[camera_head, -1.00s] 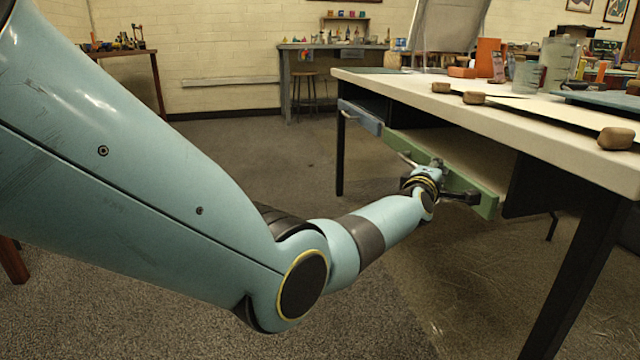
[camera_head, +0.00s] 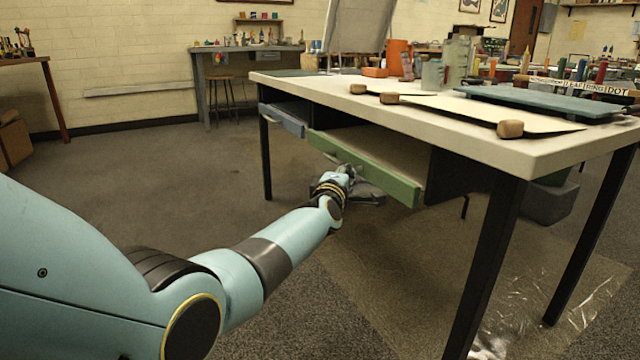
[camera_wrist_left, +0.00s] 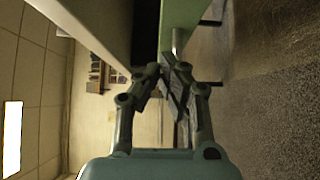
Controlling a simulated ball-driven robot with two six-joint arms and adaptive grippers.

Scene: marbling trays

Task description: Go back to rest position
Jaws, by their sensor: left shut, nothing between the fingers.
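My left gripper (camera_head: 366,190) is low beside the table, just in front of and below the green drawer front (camera_head: 372,170). Its fingers are together and hold nothing. In the left wrist view its two fingers (camera_wrist_left: 168,82) meet near the middle, with the green drawer front (camera_wrist_left: 183,22) and its handle (camera_wrist_left: 177,42) close by. The green drawer is pulled open under the tabletop. I cannot tell from the head view how far the fingers are from the handle. My right gripper is out of view.
The white table (camera_head: 300,87) carries a blue-green tray (camera_head: 540,101), paper with brown blocks (camera_head: 510,128) and clear jugs (camera_head: 458,60). A blue drawer (camera_head: 283,119) is at its left end. Dark table legs (camera_head: 487,262) stand at the right. The floor left of the table is clear.

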